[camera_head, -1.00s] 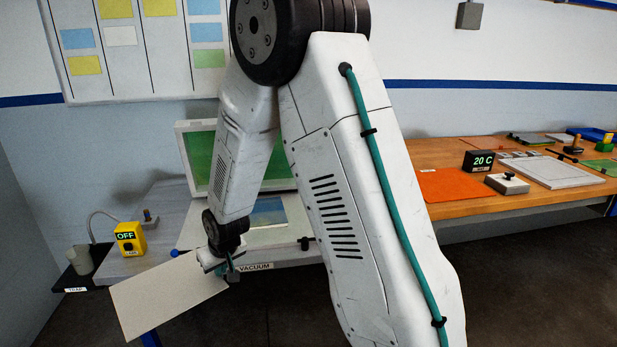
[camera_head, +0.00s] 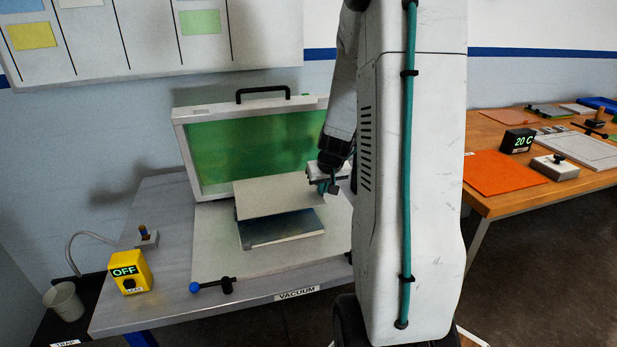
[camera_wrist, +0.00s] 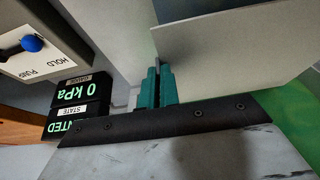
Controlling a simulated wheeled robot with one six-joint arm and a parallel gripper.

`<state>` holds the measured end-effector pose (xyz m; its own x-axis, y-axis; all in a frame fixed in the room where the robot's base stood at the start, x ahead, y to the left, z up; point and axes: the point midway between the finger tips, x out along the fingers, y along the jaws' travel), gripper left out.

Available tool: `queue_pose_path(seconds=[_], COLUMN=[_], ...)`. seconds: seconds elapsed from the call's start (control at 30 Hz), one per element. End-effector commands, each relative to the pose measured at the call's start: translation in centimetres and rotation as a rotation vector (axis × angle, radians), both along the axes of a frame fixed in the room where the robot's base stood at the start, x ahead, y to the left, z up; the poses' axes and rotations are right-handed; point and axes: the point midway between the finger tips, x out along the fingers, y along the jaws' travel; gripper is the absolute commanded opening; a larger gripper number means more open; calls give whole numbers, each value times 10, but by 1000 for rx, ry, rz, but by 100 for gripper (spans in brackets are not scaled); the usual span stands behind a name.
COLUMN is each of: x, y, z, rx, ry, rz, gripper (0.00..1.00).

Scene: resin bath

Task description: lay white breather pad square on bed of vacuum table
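The white breather pad (camera_head: 275,193) is a thin pale sheet in the head view. It hangs above the bed (camera_head: 222,250) of the vacuum table, over a bluish layer (camera_head: 285,229) lying there, and hides its back part. My gripper (camera_head: 328,186) is shut on the pad's right edge. In the wrist view the teal fingers (camera_wrist: 158,88) close on the edge of the pad (camera_wrist: 235,48). The pad looks slightly tilted, and a gap shows between it and the bluish layer.
The table's lid (camera_head: 250,150) stands open behind the bed, with green film inside. A blue-knobbed lever (camera_head: 212,286) sits at the front. A yellow box (camera_head: 130,272) reads OFF. The wrist view shows a gauge (camera_wrist: 75,90) at 0 kPa. A wooden bench (camera_head: 500,200) is at right.

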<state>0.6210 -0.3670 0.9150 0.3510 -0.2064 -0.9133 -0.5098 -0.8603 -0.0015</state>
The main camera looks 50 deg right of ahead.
Motion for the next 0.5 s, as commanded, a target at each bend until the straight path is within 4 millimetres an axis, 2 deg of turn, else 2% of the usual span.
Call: queue_pose_path(seconds=[0.27,0.5], x=[-8,-12], y=[-11,-9], z=[1,-2], rx=[0,-4], ry=[-1,1], rz=[-18,-20], gripper=[0,0])
